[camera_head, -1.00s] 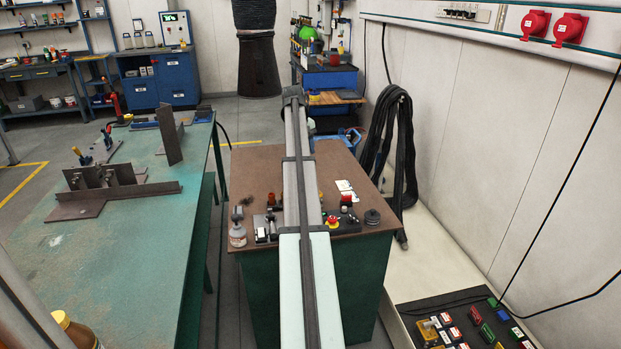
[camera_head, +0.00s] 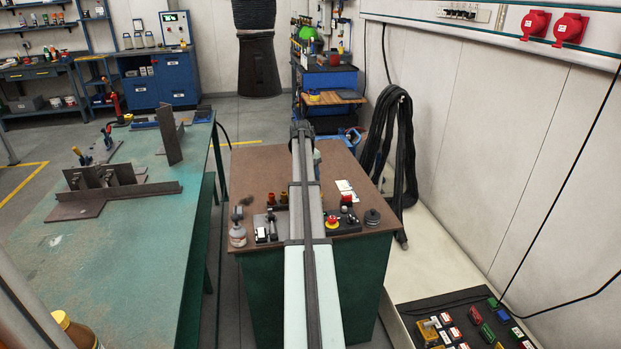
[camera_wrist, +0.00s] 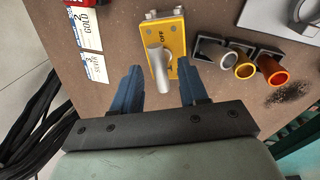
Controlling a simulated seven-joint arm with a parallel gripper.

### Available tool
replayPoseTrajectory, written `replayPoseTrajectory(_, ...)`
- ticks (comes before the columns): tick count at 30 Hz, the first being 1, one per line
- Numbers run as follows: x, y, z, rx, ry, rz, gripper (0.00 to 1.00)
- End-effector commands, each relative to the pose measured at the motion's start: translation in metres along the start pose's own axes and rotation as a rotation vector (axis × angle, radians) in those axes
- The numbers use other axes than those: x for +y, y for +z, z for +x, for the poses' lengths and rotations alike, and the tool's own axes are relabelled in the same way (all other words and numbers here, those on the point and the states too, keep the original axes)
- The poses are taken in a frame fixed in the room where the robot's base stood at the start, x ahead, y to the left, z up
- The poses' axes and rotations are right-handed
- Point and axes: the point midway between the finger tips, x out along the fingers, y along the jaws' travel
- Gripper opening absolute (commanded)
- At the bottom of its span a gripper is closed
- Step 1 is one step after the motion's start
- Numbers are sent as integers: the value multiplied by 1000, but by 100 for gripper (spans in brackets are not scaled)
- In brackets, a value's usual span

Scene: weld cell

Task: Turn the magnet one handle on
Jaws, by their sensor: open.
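In the wrist view a yellow magnet block (camera_wrist: 176,44) marked OFF lies on the brown table top. Its light grey handle (camera_wrist: 160,70) stands out from the block toward the camera. My gripper (camera_wrist: 161,76) has its two blue fingers apart, one on each side of the handle, with visible gaps and nothing held. I cannot tell whether the fingertips are at the height of the handle. In the head view my arm covers the magnet and the gripper.
Orange and yellow cups in black holders (camera_wrist: 244,68) stand right of the magnet. White cards (camera_wrist: 93,68) lie to its left. A green workbench (camera_head: 150,245) is at left.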

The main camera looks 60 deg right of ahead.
Motion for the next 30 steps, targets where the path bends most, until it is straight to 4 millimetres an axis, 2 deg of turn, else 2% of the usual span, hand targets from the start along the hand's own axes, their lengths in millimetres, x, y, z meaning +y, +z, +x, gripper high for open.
replayPoseTrajectory(7, 0, 0, 0, 0, 0, 0, 41)
replayPoseTrajectory(20, 0, 0, 0, 0, 0, 0, 0)
replayPoseTrajectory(30, 0, 0, 0, 3, 0, -13, 0)
